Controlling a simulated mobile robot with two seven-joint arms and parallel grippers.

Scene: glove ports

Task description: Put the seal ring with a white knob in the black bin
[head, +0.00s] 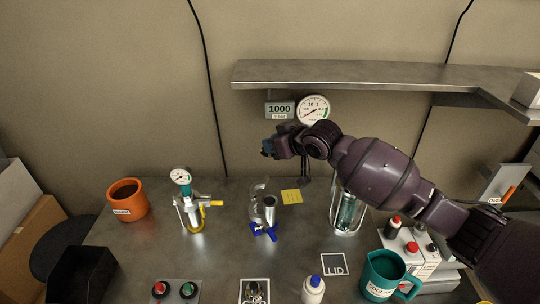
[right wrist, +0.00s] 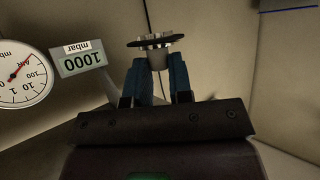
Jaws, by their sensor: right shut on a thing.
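My right gripper (head: 268,148) is raised above the bench, in front of the back wall, and points left. In the right wrist view its blue fingers (right wrist: 158,68) are shut on a pale grey-white knob (right wrist: 158,57). A dark flat round piece with small light posts, which looks like the seal ring (right wrist: 150,42), sits at the knob's far end. In the head view the held piece is too small to make out. The black bin (head: 80,275) stands at the front left of the bench, well apart from the gripper. My left gripper is not in view.
A metal shelf (head: 350,73), gauge (head: 313,109) and 1000 mbar display (head: 279,110) are close to my right arm. An orange pot (head: 127,200), a pump-like device (head: 190,205) and a blue-handled valve (head: 265,230) stand below. A teal jug (head: 382,275) is front right.

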